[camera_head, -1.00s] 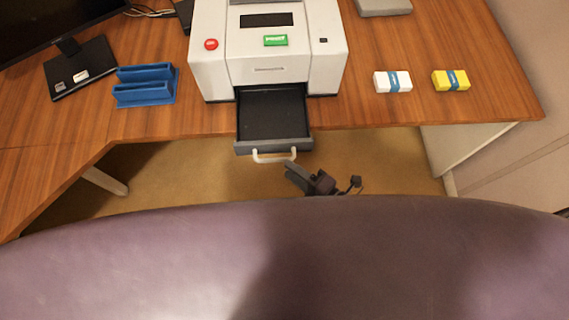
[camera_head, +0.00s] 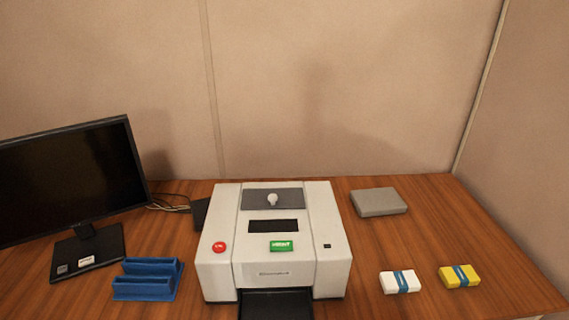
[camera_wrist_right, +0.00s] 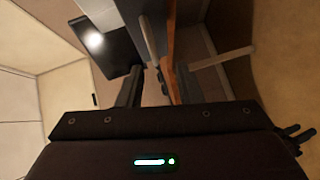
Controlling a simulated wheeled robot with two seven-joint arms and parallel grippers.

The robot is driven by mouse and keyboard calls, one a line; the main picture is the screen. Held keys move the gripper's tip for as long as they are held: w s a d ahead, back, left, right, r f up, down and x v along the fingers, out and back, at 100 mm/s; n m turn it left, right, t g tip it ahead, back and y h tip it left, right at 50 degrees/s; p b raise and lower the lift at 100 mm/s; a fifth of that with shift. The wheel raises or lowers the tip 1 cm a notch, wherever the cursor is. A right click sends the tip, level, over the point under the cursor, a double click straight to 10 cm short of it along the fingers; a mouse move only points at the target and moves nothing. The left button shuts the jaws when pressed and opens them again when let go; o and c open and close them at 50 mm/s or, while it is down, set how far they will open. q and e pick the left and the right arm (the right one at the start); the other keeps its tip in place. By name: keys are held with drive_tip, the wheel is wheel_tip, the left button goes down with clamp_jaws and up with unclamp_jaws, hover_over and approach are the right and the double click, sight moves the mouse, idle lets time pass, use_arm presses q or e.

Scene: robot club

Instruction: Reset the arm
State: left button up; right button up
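Neither of my grippers shows in the head view. In the right wrist view my right gripper (camera_wrist_right: 158,82) has its two dark fingers apart, with nothing held between them that I can see. The wooden desk (camera_wrist_right: 172,50) shows edge-on beyond the fingers. My left gripper is in neither current view. In the head view a white printer (camera_head: 276,240) stands on the desk, with its black drawer (camera_head: 275,304) pulled out at the front. The drawer's front end and handle are cut off by the picture's lower edge.
A monitor (camera_head: 65,180) and a blue slotted holder (camera_head: 147,279) stand at the left. A white pack (camera_head: 388,284), a yellow pack (camera_head: 455,277) and a grey flat box (camera_head: 379,202) lie right of the printer. A wall (camera_head: 330,80) rises behind.

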drive_tip(key=d+f+m+g+h, duration=0.1)
drive_tip(key=d+f+m+h, duration=0.3)
drive_tip(key=f, duration=0.4)
drive_tip(key=s+d+f+m+g+h, duration=0.1)
drive_tip(key=d+f+m+h, duration=0.1)
drive_tip(key=d+f+m, duration=0.35)
drive_tip(key=d+f+m+g+h, duration=0.1)
drive_tip(key=d+f+m+h, duration=0.3)
drive_tip(key=f, duration=0.6)
drive_tip(key=s+d+f+m+g, duration=0.1)
drive_tip(key=s+f+m+g, duration=0.2)
drive_tip(key=s+f, duration=0.3)
drive_tip(key=s+d+f+m+g+h, duration=0.1)
drive_tip(key=s+f+m+g, duration=0.3)
drive_tip(key=s, duration=0.9)
wheel_tip(320, 180, down, 3)
drive_tip(key=shift+s+m, duration=0.35)
drive_tip(key=shift+m, duration=0.7)
